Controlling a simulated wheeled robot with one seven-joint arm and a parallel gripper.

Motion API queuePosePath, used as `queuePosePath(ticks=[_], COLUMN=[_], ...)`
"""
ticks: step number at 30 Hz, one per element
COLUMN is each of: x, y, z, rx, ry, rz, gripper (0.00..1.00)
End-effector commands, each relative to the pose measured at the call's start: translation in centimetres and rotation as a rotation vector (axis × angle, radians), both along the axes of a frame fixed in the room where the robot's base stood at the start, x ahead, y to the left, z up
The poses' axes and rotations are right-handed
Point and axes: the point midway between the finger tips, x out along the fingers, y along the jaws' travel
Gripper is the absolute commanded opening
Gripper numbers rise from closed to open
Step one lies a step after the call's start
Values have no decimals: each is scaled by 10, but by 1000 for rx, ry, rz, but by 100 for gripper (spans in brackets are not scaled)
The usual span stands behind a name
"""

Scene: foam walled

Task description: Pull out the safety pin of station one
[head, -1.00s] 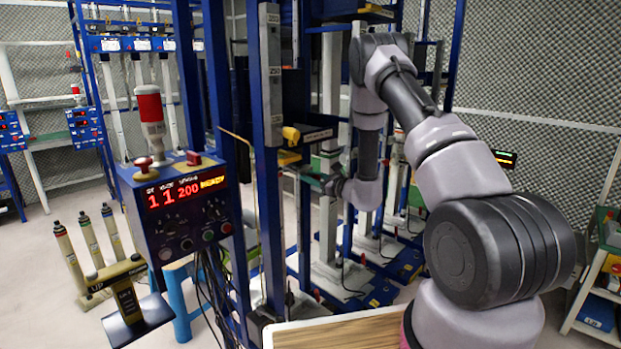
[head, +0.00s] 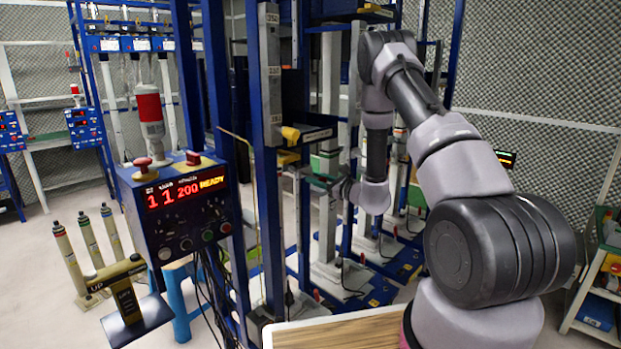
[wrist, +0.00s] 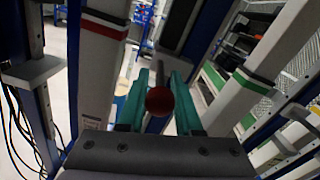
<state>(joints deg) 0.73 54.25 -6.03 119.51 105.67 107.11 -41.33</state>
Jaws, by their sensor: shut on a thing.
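The safety pin shows in the wrist view as a red ball knob (wrist: 160,100) with a thin dark rod running away from it. My gripper (wrist: 163,98) has its two teal fingers on either side of the knob and is shut on the pin. I cannot tell how much of the rod, if any, is still in its hole. In the head view my gripper (head: 318,181) is small and partly hidden beside the blue frame of the station (head: 270,190). The control box (head: 182,210) in front reads 1 1 200 READY.
Blue and white uprights stand close on both sides of my gripper. A yellow part (head: 290,135) sits on the frame above it. A wooden tabletop (head: 340,333) is at the front, a shelf cart (head: 600,270) at the far right. Cables hang below the control box.

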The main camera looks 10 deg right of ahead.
Motion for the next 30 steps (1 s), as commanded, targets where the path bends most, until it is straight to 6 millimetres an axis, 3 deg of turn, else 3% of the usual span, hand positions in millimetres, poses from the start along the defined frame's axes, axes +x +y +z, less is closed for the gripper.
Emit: queuePosePath(ticks=[3,7,18,19,21,30], x=[-24,-42,-49,-49,-49,-49], y=[-20,-33,-36,-36,-36,-36], z=[-1,0,-1,-1,-1,0], rx=[0,0,-1,0,0,0], ry=[5,3,3,4,4,2], rz=[-6,-6,-3,-3,-3,-2], gripper=[0,0,0,37,64,64])
